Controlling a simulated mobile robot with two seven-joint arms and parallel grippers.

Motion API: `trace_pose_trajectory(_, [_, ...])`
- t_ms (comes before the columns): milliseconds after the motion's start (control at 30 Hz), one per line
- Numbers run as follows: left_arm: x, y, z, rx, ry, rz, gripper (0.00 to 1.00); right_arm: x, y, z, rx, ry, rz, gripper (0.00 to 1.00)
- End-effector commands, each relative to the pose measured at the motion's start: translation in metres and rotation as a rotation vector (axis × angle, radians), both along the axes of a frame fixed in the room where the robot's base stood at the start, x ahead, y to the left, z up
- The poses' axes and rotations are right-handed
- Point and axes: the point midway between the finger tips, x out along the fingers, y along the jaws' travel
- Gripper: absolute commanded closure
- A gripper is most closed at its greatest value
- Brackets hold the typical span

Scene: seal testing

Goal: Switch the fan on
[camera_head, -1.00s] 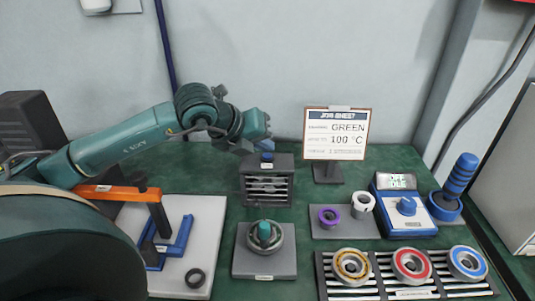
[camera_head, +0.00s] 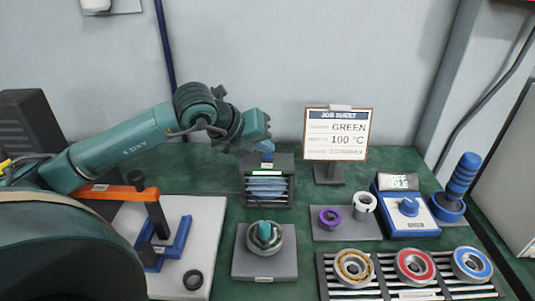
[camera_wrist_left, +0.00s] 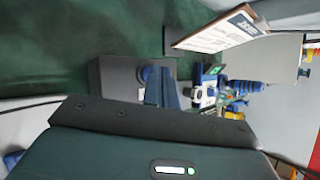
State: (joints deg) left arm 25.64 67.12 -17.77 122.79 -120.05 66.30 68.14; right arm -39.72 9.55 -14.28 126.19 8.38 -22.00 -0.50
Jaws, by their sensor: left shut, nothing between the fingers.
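The fan (camera_head: 247,188) is a dark grey box with a slatted front, standing at the back middle of the green table. Its slats look blue, and a small green-white strip shows above them. A blue button sits on its top (camera_head: 267,156). My left gripper (camera_head: 264,147) is shut and empty, with its fingertips right at the button; whether they touch it is hard to tell. In the left wrist view the fan (camera_wrist_left: 112,78) is a dark box with the blue button (camera_wrist_left: 146,73) beside my blue-grey fingers. My right gripper is not in view.
A job sheet (camera_head: 337,134) stands right of the fan. A round fixture with a teal knob (camera_head: 265,234) is in front of it. A blue controller (camera_head: 407,225), a blue-handled tool (camera_head: 455,183) and a ring rack (camera_head: 335,290) are at the right.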

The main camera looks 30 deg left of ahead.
Motion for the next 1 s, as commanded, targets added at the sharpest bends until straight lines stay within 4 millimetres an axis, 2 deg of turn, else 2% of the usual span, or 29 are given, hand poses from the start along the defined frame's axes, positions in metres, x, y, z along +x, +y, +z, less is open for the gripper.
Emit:
trace_pose_trajectory(433, [0.0,0.0,0.008,-0.001,-0.001,-0.001,1.0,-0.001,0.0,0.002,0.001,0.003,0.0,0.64])
trace_pose_trajectory(1000, [0.0,0.0,0.063,-0.001,-0.002,-0.001,1.0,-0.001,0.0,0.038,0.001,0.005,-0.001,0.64])
